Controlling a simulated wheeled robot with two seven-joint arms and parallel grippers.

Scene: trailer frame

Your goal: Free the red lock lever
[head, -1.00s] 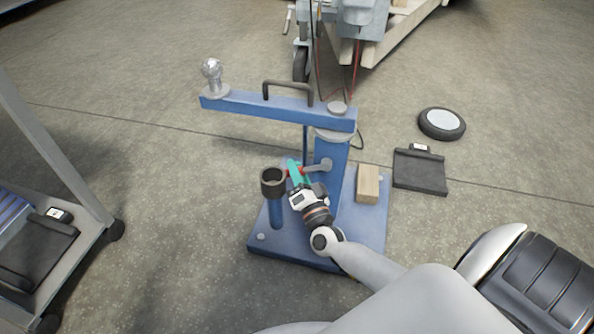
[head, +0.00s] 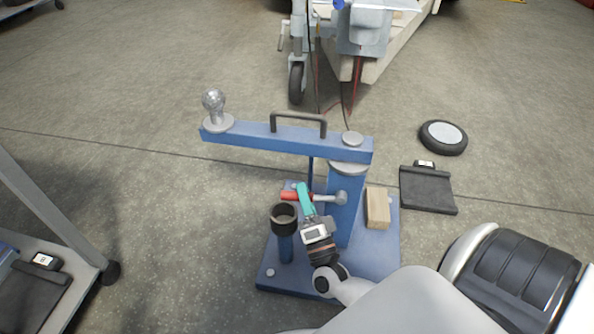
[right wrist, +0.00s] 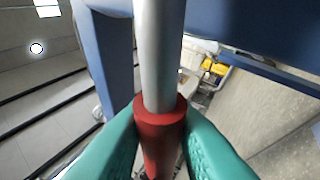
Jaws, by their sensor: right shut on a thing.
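The red lock lever (head: 291,196) sticks out to the left from a grey pivot on the blue post (head: 344,207) of the stand. My right gripper (head: 303,194) reaches up from below, with its teal fingers at the red grip. In the right wrist view the red grip (right wrist: 161,134) lies between the two teal fingers (right wrist: 160,150), which are shut on it, and a grey rod (right wrist: 162,50) runs on from it. The part of the lever behind the fingers is hidden in the head view. My left gripper is not in view.
The blue swing arm (head: 285,143) with a ball (head: 213,101) and a dark handle (head: 298,122) spans above the lever. A dark cup (head: 284,217) on a short post stands close left of my gripper. A wood block (head: 377,208) sits right of the post.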

